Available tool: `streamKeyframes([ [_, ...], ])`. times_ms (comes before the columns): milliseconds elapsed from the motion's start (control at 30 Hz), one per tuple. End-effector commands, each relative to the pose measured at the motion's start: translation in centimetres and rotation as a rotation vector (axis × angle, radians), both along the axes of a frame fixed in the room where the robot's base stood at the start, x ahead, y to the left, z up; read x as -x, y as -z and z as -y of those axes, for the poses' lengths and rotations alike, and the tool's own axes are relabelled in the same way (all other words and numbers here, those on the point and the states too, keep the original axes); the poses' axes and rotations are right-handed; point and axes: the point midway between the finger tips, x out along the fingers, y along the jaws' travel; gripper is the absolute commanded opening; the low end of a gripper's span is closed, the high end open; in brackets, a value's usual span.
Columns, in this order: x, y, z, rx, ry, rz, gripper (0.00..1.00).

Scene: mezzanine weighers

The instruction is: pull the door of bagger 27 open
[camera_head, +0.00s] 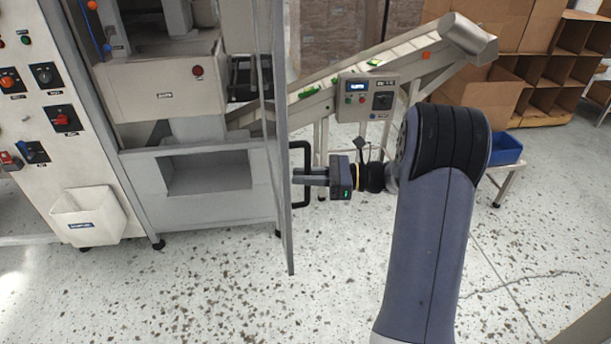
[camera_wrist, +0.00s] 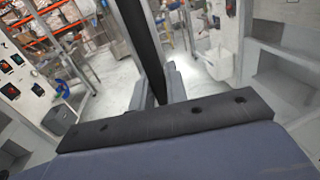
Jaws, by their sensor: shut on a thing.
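The bagger's door (camera_head: 283,190) is a tall, thin grey-framed panel, seen almost edge-on in the head view. It stands out from the right side of the cabinet (camera_head: 132,200), and the cabinet front to its left is uncovered. A black bar handle (camera_head: 304,150) stands upright on the door's right face. My gripper (camera_head: 300,176) comes in from the right and is shut on this handle. In the wrist view the dark handle bar (camera_wrist: 147,45) runs between my two fingers (camera_wrist: 155,90). No number 27 is readable.
A control panel (camera_head: 50,110) with knobs and a white bin (camera_head: 88,217) stand at the left. Behind my gripper are an inclined conveyor (camera_head: 345,70) and its control box (camera_head: 366,97). A blue crate (camera_head: 506,149) and cardboard boxes are at the right. The speckled floor in front is clear.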

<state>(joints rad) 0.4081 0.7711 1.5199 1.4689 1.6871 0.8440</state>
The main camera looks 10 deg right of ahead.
Motion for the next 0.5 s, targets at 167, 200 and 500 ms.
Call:
streamKeyframes([
  [167, 0.13, 0.13, -0.04, 0.001, -0.004, -0.003, 0.0],
  [200, 0.13, 0.13, -0.04, 0.001, -0.004, -0.004, 0.17],
  [500, 0.09, 0.09, 0.09, 0.001, -0.001, -0.001, 0.2],
])
